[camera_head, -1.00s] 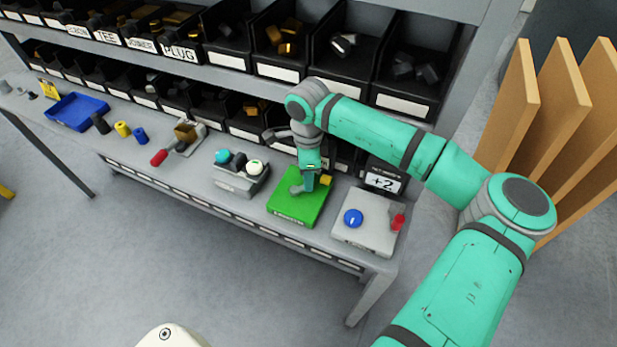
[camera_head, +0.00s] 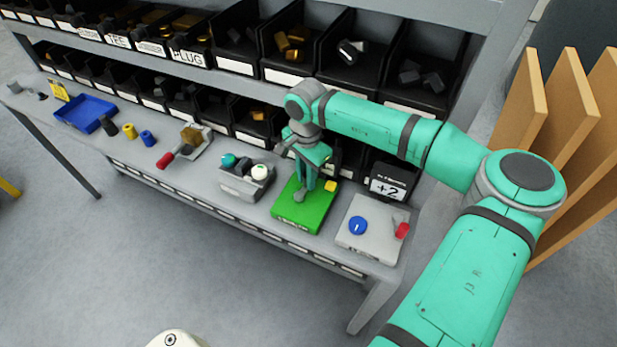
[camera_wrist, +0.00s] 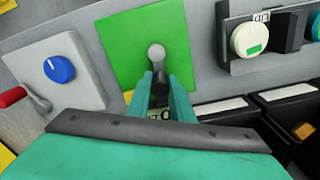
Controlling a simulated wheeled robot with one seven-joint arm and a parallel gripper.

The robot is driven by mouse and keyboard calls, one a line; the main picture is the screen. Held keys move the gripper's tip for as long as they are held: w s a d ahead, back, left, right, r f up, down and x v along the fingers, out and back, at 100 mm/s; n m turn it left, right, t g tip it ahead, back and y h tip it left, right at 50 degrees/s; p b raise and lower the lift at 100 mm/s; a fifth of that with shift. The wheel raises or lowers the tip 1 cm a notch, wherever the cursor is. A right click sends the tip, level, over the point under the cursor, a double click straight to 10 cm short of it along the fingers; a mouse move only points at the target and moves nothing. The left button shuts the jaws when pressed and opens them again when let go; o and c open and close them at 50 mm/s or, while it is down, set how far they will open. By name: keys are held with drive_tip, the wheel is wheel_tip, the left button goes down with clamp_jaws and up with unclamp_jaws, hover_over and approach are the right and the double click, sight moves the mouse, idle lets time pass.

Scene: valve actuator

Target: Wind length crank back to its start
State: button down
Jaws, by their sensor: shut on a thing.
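A green plate (camera_head: 300,218) lies on the bench and carries a grey crank with a round knob (camera_head: 299,196). In the wrist view the green plate (camera_wrist: 182,30) shows with the grey knob (camera_wrist: 156,52) just beyond my fingertips. My gripper (camera_head: 306,187) points down over the plate, shut on the crank's grey handle; it also shows in the wrist view (camera_wrist: 160,82). My fingers hide the lower part of the crank. A yellow block (camera_head: 331,186) sits at the plate's back right edge. The plate's label is too small to read.
To the right is a grey plate (camera_head: 352,240) with a blue knob (camera_head: 357,226) and a red-handled lever (camera_head: 402,231). A black display (camera_head: 388,188) behind reads +2. To the left is a grey button box (camera_head: 240,188). Black bins (camera_head: 350,75) stand close behind my arm.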

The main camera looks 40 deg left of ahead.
drive_tip(key=shift+a+n, duration=0.1)
drive_tip(key=shift+n, duration=0.2)
drive_tip(key=c, duration=1.6)
unclamp_jaws()
drive_tip(key=shift+r, duration=0.15)
wheel_tip(320, 180, up, 11)
drive_tip(key=shift+f, duration=0.2)
drive_tip(key=shift+s, duration=0.1)
